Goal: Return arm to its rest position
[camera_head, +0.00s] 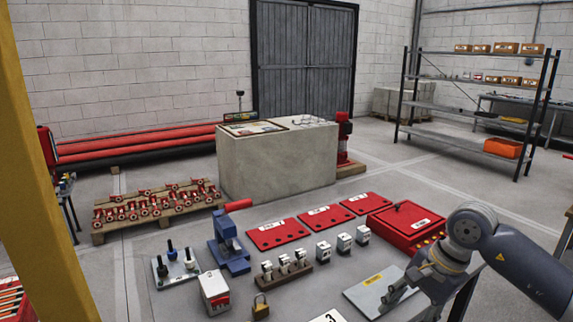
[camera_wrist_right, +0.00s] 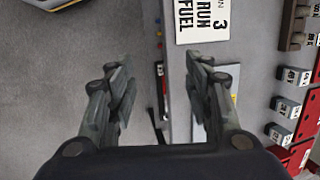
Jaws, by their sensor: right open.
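My right gripper (camera_head: 393,292) is at the lower right of the head view, in front of a grey panel with a yellow label (camera_head: 362,284). In the right wrist view, my right gripper (camera_wrist_right: 160,82) has its two fingers spread wide apart with nothing held between them. The bench edge and a white sign reading "RUN FUEL" (camera_wrist_right: 203,22) show beyond the fingers. My left arm and gripper are not in view.
The bench holds a red control box (camera_head: 405,226), red plates (camera_head: 279,234), a blue press (camera_head: 229,243), a brass padlock (camera_head: 261,307) and several small grey blocks. A yellow post (camera_head: 45,170) stands at the left.

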